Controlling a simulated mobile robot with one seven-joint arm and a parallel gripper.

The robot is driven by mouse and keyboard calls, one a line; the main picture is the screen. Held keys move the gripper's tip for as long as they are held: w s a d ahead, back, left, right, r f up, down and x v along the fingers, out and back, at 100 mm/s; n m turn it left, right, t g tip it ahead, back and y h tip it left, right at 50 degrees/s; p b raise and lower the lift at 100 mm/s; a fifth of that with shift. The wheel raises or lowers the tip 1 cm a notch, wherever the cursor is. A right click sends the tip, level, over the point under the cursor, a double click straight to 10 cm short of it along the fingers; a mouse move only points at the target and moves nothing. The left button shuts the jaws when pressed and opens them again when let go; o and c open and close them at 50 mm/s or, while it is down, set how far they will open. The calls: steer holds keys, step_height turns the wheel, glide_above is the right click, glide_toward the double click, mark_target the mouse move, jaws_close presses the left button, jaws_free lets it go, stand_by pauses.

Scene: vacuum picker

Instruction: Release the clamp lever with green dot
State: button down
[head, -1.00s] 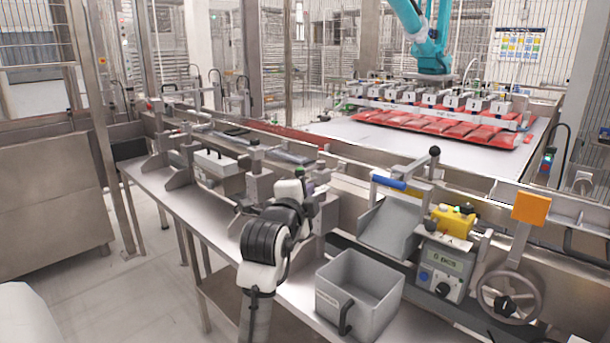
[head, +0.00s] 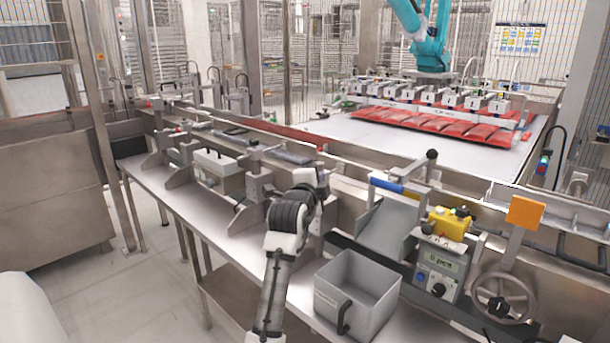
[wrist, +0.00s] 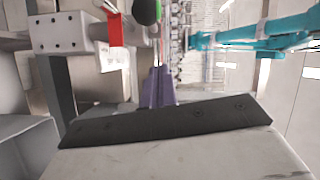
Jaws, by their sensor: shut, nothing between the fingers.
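A round knob (wrist: 147,11), green on one side and dark on the other, shows at the top edge of the wrist view. It appears to be the clamp lever's end; the rest of the lever is mostly out of view. My gripper (wrist: 158,80) has purple fingers shut together, empty, pointing toward the knob with no clear contact. In the head view my gripper (head: 322,174) is at the bench's back rail, and my arm hides the clamp there. A pale clamp block (wrist: 72,34) with a red tag (wrist: 115,28) stands left of the fingers in the wrist view.
A grey bin (head: 365,290) stands right of my arm, with a sloped grey tray (head: 392,228) behind it. A yellow box (head: 450,222), control unit (head: 436,268) and handwheel (head: 502,298) are further right. Other clamp stations (head: 254,180) line the bench to the left.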

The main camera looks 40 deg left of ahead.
steer(key=shift+s+a+f+p, duration=0.1)
steer(key=shift+s+a, duration=0.05)
steer(key=shift+a, duration=0.45)
steer(key=shift+s+a+f+p, duration=0.1)
steer(key=shift+s+a+f, duration=0.05)
steer(key=shift+a, duration=0.5)
steer(key=shift+s+a+f+p, duration=0.1)
steer(key=shift+s+a, duration=0.05)
steer(key=shift+a, duration=0.45)
steer(key=shift+a, duration=0.1)
steer(key=shift+s+a+m+h+b, duration=0.1)
steer(key=shift+a+m+h+b, duration=0.2)
steer(key=shift+h+b, duration=0.3)
